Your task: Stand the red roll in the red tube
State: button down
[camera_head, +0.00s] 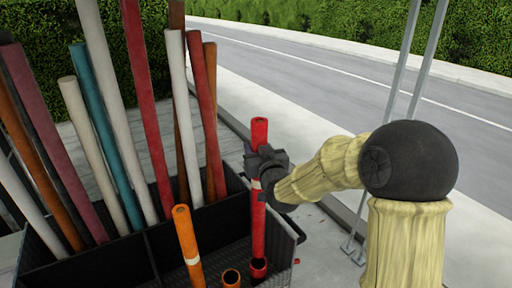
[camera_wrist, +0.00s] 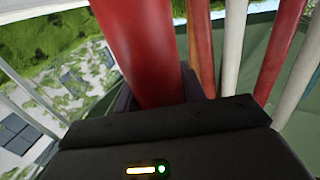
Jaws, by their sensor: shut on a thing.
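The red roll (camera_head: 258,215) is upright, with a pale band near its middle. My gripper (camera_head: 262,162) is shut on it near its upper end. In the wrist view the roll (camera_wrist: 140,45) fills the space between the fingers, tilted in the picture. The red tube (camera_head: 258,270) shows as a short red ring at the bottom edge of the head view, in the front right of the black crate. The roll's lower end meets the tube's mouth in the picture; I cannot tell whether it is inside or just above.
An orange tube (camera_head: 231,279) stands just left of the red tube, and an orange roll (camera_head: 188,245) leans left of that. The black crate (camera_head: 150,250) holds several long rolls leaning at the back left. Grey metal poles (camera_head: 405,80) stand behind my arm on the right.

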aim_at(257, 183)
jog(key=shift+f+b, duration=2.95)
jog(key=shift+f, duration=3.4)
jog(key=shift+w+f+b, duration=0.15)
jog(key=shift+f+b, duration=1.15)
jog(key=shift+b, duration=0.25)
jog(key=shift+a+f+b, duration=0.15)
jog(key=shift+f+b, duration=0.1)
jog(key=shift+b, duration=0.1)
jog(key=shift+f+b, duration=1.4)
jog(key=shift+b, duration=0.2)
jog(key=shift+f+b, duration=0.45)
jog(key=shift+b, duration=0.35)
